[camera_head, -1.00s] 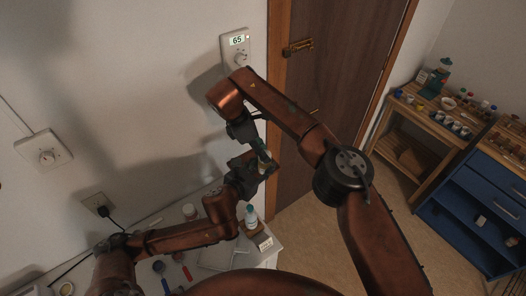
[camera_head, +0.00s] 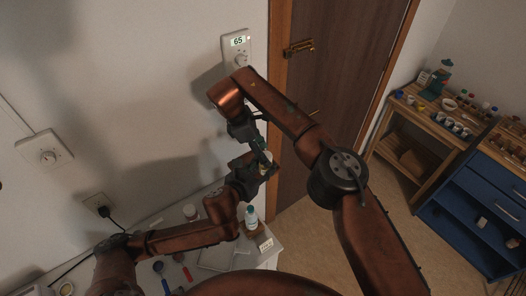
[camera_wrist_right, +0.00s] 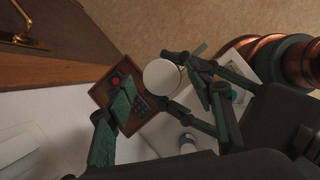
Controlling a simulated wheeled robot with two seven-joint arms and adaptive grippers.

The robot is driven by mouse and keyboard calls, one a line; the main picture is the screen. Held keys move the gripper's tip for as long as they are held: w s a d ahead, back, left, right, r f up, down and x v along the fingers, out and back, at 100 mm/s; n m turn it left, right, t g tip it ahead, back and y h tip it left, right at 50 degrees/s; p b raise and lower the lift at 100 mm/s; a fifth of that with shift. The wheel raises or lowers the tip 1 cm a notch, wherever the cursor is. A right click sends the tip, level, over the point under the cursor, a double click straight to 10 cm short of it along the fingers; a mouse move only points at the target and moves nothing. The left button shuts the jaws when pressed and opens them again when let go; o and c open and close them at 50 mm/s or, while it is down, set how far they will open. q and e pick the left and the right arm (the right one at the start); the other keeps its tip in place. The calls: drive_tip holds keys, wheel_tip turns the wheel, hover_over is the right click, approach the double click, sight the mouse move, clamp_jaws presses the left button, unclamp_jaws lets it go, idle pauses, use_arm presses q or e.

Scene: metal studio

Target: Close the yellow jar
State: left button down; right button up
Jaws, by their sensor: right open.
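My left gripper (camera_head: 250,172) is raised above the table and appears closed around a small pale container, which I take for the yellow jar (camera_head: 268,169); its colour is hard to make out. In the right wrist view, the jar shows end-on as a whitish round top (camera_wrist_right: 161,77) between the left gripper's dark fingers; I cannot tell whether this is a lid or an open mouth. My right gripper (camera_head: 258,148) is close above the jar. Its green fingers (camera_wrist_right: 160,125) are apart in the right wrist view, with nothing clearly between them.
A white bottle with a green cap (camera_head: 251,217) stands on the table below the grippers. A dial panel (camera_head: 236,48) reading 65 is on the wall. A brown door (camera_head: 325,70) is behind. A wooden shelf (camera_head: 440,115) and blue drawers (camera_head: 475,205) stand at right.

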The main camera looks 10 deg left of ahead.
drive_tip(key=shift+r, duration=2.3)
drive_tip(key=shift+f, duration=0.1)
drive_tip(key=shift+c, duration=0.5)
